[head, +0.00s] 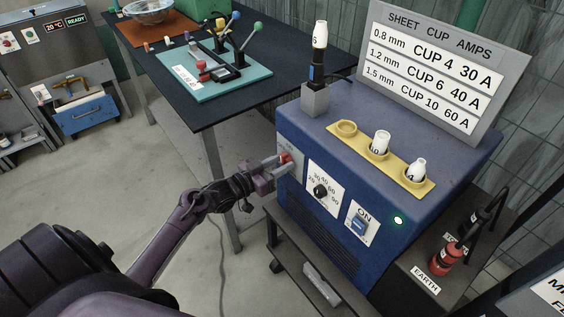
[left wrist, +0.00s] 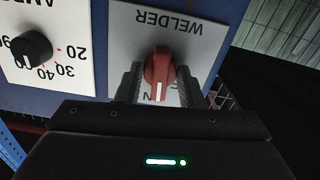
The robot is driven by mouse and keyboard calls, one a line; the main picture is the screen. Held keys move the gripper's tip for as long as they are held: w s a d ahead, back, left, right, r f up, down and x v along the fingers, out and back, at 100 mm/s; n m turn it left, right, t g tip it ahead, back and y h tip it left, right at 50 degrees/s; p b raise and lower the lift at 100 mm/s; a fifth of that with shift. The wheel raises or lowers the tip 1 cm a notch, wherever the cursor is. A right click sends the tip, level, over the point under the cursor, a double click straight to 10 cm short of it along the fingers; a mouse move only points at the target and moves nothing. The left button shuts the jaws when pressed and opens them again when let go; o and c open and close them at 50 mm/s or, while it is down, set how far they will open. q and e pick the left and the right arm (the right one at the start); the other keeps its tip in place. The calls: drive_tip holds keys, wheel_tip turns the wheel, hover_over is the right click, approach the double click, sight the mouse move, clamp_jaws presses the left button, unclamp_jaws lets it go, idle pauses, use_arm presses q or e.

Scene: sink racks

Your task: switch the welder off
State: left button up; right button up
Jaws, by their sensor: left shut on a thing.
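The welder (head: 375,190) is a blue box on a dark cart. A red rotary knob (head: 285,158) sits on a grey plate at the left end of its front. In the left wrist view the red knob (left wrist: 159,72) has a white pointer line, under the upside-down label WELDER (left wrist: 168,20). My left gripper (head: 281,163) is shut on the red knob, with a finger on each side of it in the left wrist view (left wrist: 158,85). The gripper hides part of the plate's lettering. A green lamp (head: 398,220) is lit on the front. My right gripper is not in view.
Beside the knob are an amps dial (head: 320,191) and a blue ON switch (head: 360,224). A torch (head: 317,60) stands in a holder on top, near a yellow cup rack (head: 398,172). A dark table (head: 290,62) stands behind. Open floor lies to the left.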

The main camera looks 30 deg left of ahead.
use_arm(q)
drive_tip(key=shift+n, duration=0.3)
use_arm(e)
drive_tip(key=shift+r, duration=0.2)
use_arm(q)
drive_tip(key=shift+n+p, duration=0.4)
drive_tip(key=shift+p, duration=0.2)
drive_tip(key=shift+r+n+p, duration=0.1)
drive_tip(key=shift+n+p, duration=1.2)
drive_tip(key=shift+n, duration=0.4)
drive_tip(key=n+p, duration=0.2)
drive_tip(key=n, duration=0.1)
drive_tip(key=shift+n, duration=0.6)
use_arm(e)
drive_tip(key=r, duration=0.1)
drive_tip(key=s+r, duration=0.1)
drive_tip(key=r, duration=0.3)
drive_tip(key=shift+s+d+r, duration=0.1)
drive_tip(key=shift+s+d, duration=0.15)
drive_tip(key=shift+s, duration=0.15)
use_arm(q)
drive_tip(key=o, duration=0.7)
